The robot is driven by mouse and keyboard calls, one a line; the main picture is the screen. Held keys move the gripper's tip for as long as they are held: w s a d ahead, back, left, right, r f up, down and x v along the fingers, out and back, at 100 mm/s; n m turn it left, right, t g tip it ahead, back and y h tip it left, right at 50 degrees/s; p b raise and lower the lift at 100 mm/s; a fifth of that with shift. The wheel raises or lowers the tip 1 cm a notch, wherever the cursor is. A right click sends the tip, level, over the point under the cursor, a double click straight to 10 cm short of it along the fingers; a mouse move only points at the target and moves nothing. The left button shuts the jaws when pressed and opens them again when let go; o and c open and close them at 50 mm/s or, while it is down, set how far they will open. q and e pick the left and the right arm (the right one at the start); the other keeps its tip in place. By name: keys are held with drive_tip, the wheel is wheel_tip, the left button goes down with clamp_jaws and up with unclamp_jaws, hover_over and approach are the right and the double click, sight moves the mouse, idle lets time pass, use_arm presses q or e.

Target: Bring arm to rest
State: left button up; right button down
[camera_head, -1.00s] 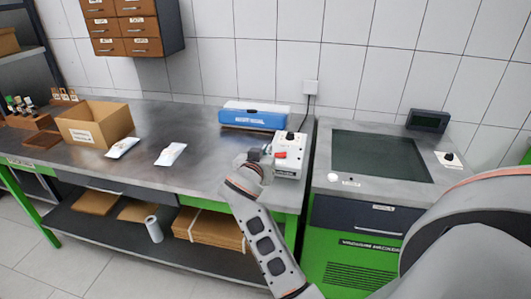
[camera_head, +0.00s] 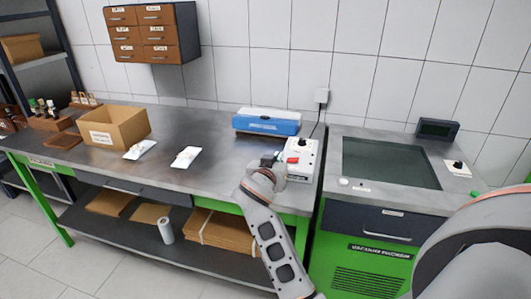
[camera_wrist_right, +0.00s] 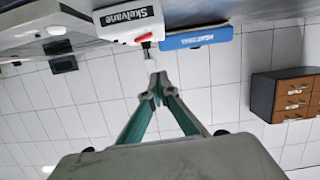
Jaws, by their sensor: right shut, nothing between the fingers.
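My right arm comes in from the lower right and bends up over the front right of the steel workbench (camera_head: 215,185). Its right gripper (camera_head: 275,157) shows small and dark, close to the left side of a white device with a red part (camera_head: 299,158). I cannot tell from the head view whether they touch. In the right wrist view the right gripper's (camera_wrist_right: 157,85) two green fingers meet at the tips with nothing between them. The white device (camera_wrist_right: 128,22) appears there, upside down, beyond the tips. My left gripper is not in view.
A blue-and-white box (camera_head: 267,122) stands behind the device. A vacuum machine (camera_head: 370,220) with a dark lid adjoins on the right. Two white packets (camera_head: 186,157) and an open cardboard box (camera_head: 125,130) are left on the bench. Drawers (camera_head: 142,33) hang above. The bench's middle front is clear.

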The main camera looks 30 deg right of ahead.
drive_tip(key=s+f+n, duration=0.1)
drive_tip(key=s+f, duration=0.2)
drive_tip(key=s+f+n+y, duration=0.1)
drive_tip(key=s+f+n, duration=0.1)
drive_tip(key=s+f, duration=0.2)
drive_tip(key=shift+n+g, duration=0.3)
drive_tip(key=s+f+n, duration=0.1)
drive_tip(key=s, duration=0.1)
drive_tip(key=s+f+n+y, duration=0.1)
drive_tip(key=s+f, duration=0.1)
drive_tip(key=s+a+f+n, duration=0.1)
drive_tip(key=s+n, duration=0.1)
drive_tip(key=s, duration=0.1)
drive_tip(key=shift+f+g+y, duration=0.3)
drive_tip(key=shift+f+y, duration=0.1)
drive_tip(key=s+a+f+n+g+y, duration=0.1)
drive_tip(key=s+a+f+n+y, duration=0.2)
drive_tip(key=s, duration=0.5)
drive_tip(key=s+a+f+n+g+y, duration=0.1)
drive_tip(key=s+a+f+n, duration=0.2)
drive_tip(key=s+n, duration=0.4)
drive_tip(key=w+a+f+m+t+y, duration=0.1)
drive_tip(key=a+f+m+t+y, duration=0.2)
drive_tip(key=a+f+y, duration=0.4)
drive_tip(key=a+f+m, duration=0.1)
drive_tip(key=a+f, duration=0.5)
drive_tip(key=a, duration=0.2)
drive_tip(key=shift+w+a+f+t, duration=0.15)
drive_tip(key=shift+a+f+t, duration=0.2)
drive_tip(key=shift+a+t, duration=0.05)
